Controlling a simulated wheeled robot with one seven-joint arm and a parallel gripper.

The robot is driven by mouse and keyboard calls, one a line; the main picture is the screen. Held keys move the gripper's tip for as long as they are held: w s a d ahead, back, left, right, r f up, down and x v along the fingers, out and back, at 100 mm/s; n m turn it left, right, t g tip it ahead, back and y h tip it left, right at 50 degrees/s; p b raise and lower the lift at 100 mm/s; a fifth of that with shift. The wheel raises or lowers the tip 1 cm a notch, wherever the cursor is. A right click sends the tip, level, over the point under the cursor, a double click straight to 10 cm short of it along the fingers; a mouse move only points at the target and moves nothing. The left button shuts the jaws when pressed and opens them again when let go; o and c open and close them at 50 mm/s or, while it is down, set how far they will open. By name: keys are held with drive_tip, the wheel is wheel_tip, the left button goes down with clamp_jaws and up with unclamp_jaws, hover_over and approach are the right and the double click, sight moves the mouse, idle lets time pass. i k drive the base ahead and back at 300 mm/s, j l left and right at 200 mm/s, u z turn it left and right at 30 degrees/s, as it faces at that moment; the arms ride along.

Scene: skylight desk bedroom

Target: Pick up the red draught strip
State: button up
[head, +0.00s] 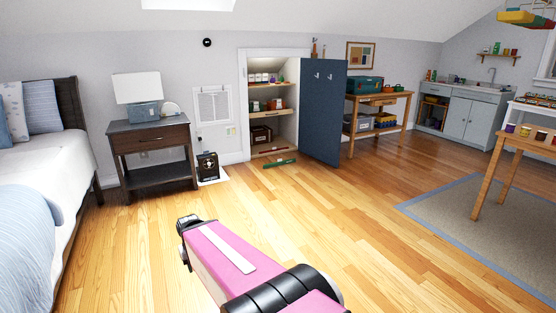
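A thin reddish strip (270,151) lies along the floor-level sill of the open closet, in the middle of the head view. It is small, and I cannot tell for sure that it is the red draught strip. A green strip (280,163) lies on the wood floor just in front of it. My pink and black arm reaches up from the bottom of the view, well short of the closet. My gripper's fingers do not show.
The blue closet door (321,112) stands open to the right of the strips. A dark nightstand (150,150) and bed (30,190) are on the left. A wooden workbench (379,97) stands behind the door. The wood floor between my arm and the closet is clear.

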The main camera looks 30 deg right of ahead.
sight(275, 148)
drive_tip(key=i+l+z, duration=0.6)
drive_tip(key=i+l, duration=0.2)
drive_tip(key=i+l+z, duration=0.25)
drive_tip(key=i, duration=0.2)
drive_tip(key=i+l+z, duration=0.1)
drive_tip(key=i+z, duration=0.2)
drive_tip(key=i, duration=0.2)
drive_tip(key=i+z, duration=0.3)
drive_tip(key=i, duration=2.4)
drive_tip(key=i+l+u, duration=0.25)
drive_tip(key=i+u, duration=0.15)
drive_tip(key=i, duration=0.45)
drive_tip(key=i+l+u, duration=0.4)
drive_tip(key=i, duration=0.4)
drive_tip(key=i+l+u, duration=0.4)
drive_tip(key=i+l, duration=0.3)
drive_tip(key=l, duration=0.1)
